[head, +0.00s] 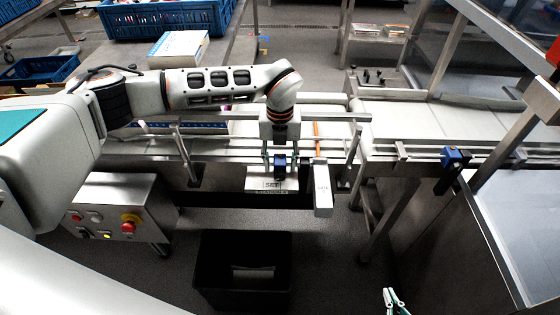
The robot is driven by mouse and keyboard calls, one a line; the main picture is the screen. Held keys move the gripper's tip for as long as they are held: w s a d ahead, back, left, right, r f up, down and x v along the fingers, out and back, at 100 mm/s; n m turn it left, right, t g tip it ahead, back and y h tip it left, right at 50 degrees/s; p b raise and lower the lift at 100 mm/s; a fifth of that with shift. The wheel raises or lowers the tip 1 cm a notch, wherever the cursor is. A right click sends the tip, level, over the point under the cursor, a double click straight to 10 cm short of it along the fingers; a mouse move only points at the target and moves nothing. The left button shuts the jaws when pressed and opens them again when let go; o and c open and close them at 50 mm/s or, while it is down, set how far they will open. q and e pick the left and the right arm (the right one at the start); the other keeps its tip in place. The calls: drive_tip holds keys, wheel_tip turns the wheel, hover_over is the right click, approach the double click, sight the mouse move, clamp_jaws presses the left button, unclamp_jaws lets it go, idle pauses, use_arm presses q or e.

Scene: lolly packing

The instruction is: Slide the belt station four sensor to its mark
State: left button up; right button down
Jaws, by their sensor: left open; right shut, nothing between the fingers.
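A small blue sensor (280,165) sits on the near rail of the belt, just above a white plate (265,185) whose text reads "SET" with a smaller line that looks like "STATION 4". My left gripper (280,157) points down at this sensor, with one finger on each side of it; the fingers are open. I cannot tell whether they touch it. The gripper partly hides the sensor and the rail. The exact mark cannot be made out. My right gripper (395,299) is shut and empty at the bottom edge, well away from the belt.
Another blue sensor (453,158) sits on the rail to the right. A grey upright box (322,190) stands just right of my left gripper. A black bin (243,268) is on the floor below. A control box (118,208) with a red button is at left.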

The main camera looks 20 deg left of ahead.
use_arm(q)
drive_tip(key=shift+f, duration=0.1)
clamp_jaws()
drive_tip(key=shift+s+a+p, duration=0.15)
drive_tip(key=shift+a+p, duration=0.05)
drive_tip(key=shift+a, duration=0.35)
drive_tip(key=shift+s+a+p, duration=0.15)
drive_tip(key=shift+a, duration=0.4)
unclamp_jaws()
wheel_tip(320, 180, up, 12)
idle(0.3)
